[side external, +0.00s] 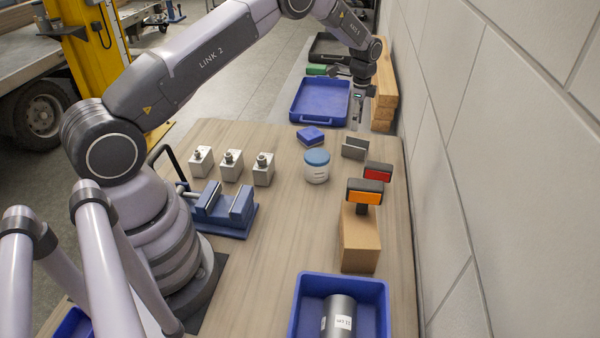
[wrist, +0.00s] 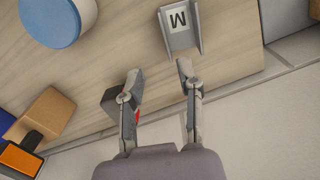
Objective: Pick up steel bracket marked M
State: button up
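The steel bracket marked M (wrist: 196,36) is a grey channel with raised sides and a white M label, lying on the wooden table. It also shows in the side view (side external: 354,147), near the table's far right, where its label does not show. My gripper (wrist: 159,73) is open and empty. In the wrist view its fingertips are just below the bracket, the right one close to the bracket's end. In the side view my gripper (side external: 357,110) hangs above and beyond the bracket; whether it touches anything is unclear.
A white jar with a blue lid (side external: 317,165) stands left of the bracket. Red-topped (side external: 378,172) and orange-topped (side external: 365,191) stamp-like tools are nearer, the orange one at a wooden block (side external: 360,243). A blue block (side external: 311,135) lies behind. A wall (side external: 480,150) runs along the right.

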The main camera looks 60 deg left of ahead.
aim_at(354, 147)
notch_tip(354, 147, down, 5)
jog(key=shift+r, duration=0.2)
jog(key=f, duration=0.5)
jog(key=shift+w+a+f, duration=0.1)
jog(key=shift+w+a, duration=0.1)
jog(key=shift+w, duration=0.1)
grip_shut()
